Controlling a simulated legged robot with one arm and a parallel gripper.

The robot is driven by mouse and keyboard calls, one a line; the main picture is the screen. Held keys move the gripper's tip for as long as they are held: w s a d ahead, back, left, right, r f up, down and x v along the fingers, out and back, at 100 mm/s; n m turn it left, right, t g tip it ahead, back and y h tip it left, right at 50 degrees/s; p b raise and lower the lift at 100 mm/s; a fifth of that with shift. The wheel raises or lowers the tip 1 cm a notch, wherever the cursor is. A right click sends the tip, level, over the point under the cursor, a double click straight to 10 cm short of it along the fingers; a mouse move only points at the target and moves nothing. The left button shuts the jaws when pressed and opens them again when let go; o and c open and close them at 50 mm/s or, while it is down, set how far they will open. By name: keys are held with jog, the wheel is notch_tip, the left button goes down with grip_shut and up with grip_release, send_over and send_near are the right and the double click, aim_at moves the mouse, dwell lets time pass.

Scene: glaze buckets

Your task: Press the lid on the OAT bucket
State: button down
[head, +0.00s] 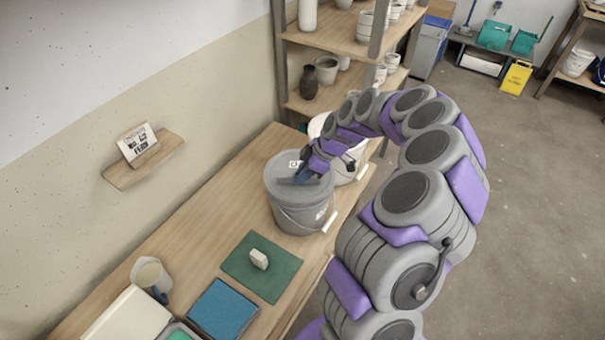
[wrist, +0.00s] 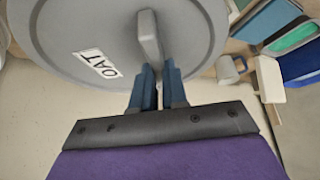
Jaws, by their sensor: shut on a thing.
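The grey lid (wrist: 70,25) fills the top of the wrist view, with a white OAT label (wrist: 95,63) and a raised grey bar handle (wrist: 149,35). My gripper (wrist: 158,75) is shut on the near end of this handle with its blue fingers. In the head view my gripper (head: 304,174) is over the lid (head: 279,168), which lies at the top of the grey bucket (head: 290,215) on the wooden bench. I cannot tell whether the lid rim is fully seated. The bucket body is mostly hidden in the wrist view.
A white bucket (head: 350,172) stands close behind the grey one. Shelves with pots (head: 335,32) stand behind; a wall lies left.

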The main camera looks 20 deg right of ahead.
jog(key=shift+f, duration=0.5)
dwell(1.2)
jog(key=c, duration=0.6)
grip_release()
jog(key=shift+r, duration=0.1)
jog(key=shift+r, duration=3.45)
jog(key=shift+c, duration=0.3)
grip_shut()
jog(key=shift+f, duration=0.15)
